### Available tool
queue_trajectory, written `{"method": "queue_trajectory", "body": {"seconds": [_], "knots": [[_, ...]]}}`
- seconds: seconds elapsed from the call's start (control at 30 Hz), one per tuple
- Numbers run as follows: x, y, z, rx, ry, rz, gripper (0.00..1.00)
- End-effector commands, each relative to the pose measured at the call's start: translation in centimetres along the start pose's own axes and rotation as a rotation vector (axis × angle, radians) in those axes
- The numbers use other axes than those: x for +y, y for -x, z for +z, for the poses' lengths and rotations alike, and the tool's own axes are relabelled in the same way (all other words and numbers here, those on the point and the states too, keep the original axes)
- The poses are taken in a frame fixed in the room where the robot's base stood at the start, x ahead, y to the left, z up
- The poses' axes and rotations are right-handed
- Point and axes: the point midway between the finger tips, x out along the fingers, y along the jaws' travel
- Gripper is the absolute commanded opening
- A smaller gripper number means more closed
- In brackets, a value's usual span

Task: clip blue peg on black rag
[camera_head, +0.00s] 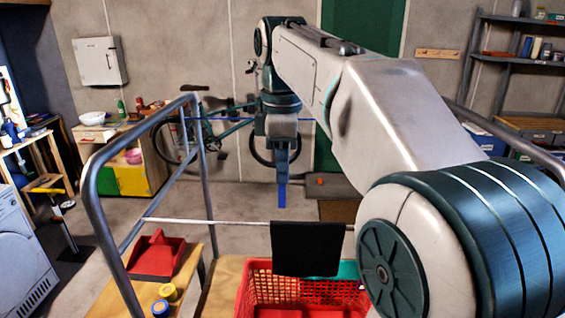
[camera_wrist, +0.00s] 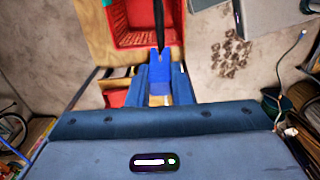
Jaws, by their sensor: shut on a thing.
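The black rag (camera_head: 306,249) hangs over a thin pale line in the head view, with its front face showing. In the wrist view the rag (camera_wrist: 160,18) shows as a narrow dark strip, seen nearly edge-on. My gripper (camera_head: 282,172) points down above the line and is shut on the blue peg (camera_head: 282,196). The peg's lower end is above the rag's top edge in the head view, with a visible gap. In the wrist view the peg (camera_wrist: 159,64) sits between the fingers of my gripper (camera_wrist: 160,80), in line with the dark strip.
The line (camera_head: 215,222) runs from a grey metal frame (camera_head: 115,240). A red basket (camera_head: 248,300) stands below the rag. A red dustpan (camera_head: 157,258) and small yellow (camera_head: 168,291) and blue (camera_head: 160,308) pots are on a wooden surface at left. Floor behind is partly clear.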

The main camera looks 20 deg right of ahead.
Motion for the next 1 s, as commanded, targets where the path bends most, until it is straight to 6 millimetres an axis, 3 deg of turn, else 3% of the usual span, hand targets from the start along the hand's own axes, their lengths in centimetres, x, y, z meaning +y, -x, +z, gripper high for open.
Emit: {"method": "queue_trajectory", "body": {"seconds": [1.0], "knots": [[-0.1,-5.3,0.0,0.0,0.0,0.001,0.0]]}}
